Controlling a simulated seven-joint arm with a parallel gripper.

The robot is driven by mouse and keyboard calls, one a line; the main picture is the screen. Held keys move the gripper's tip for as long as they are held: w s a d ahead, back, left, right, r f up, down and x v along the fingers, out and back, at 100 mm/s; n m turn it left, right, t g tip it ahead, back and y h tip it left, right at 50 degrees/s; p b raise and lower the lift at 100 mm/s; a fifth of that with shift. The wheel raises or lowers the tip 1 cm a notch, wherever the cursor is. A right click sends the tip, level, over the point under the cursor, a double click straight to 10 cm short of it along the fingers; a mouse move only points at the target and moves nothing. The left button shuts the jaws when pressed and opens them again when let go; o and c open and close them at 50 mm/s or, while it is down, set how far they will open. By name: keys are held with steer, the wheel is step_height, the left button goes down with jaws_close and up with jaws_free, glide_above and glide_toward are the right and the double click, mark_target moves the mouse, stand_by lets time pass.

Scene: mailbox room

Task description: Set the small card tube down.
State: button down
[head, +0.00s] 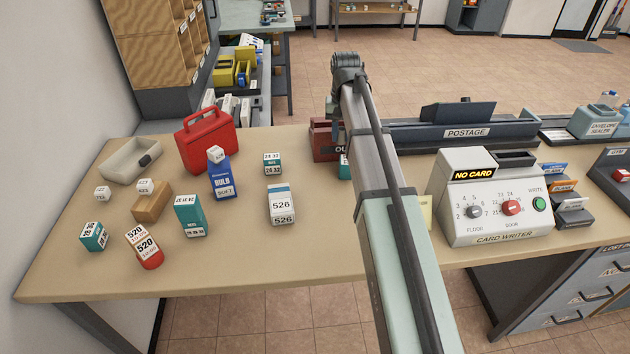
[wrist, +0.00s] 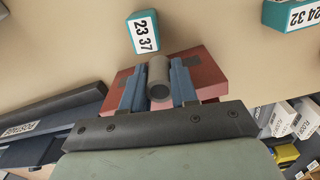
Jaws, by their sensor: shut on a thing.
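The small card tube (wrist: 159,74) is grey-brown and shows its round open end in the wrist view. My gripper (wrist: 158,88) is shut on it, with one blue finger on each side. A red-brown box (wrist: 205,72) lies behind the tube and fingers in that view. I cannot tell how far the tube is above it. In the head view my arm hides the tube and most of the gripper. Part of the red-brown box (head: 325,141), with partly hidden lettering, shows left of the arm.
A teal box (head: 345,167) stands just in front of the red-brown box, partly behind my arm. Another teal box (head: 272,163) and a white 526 box (head: 282,204) stand to the left. The card writer (head: 493,200) is on the right. The front middle of the desk (head: 290,257) is clear.

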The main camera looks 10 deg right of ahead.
glide_above(314, 181)
steer(key=shift+s+a+f+m, duration=0.1)
steer(key=shift+f+m, duration=0.8)
steer(key=shift+f, duration=1.65)
steer(key=shift+f+m, duration=0.9)
steer(key=shift+f, duration=1.65)
steer(key=shift+f, duration=0.1)
steer(key=c, duration=0.9)
jaws_free()
steer(key=shift+o, duration=0.2)
step_height(314, 181, up, 12)
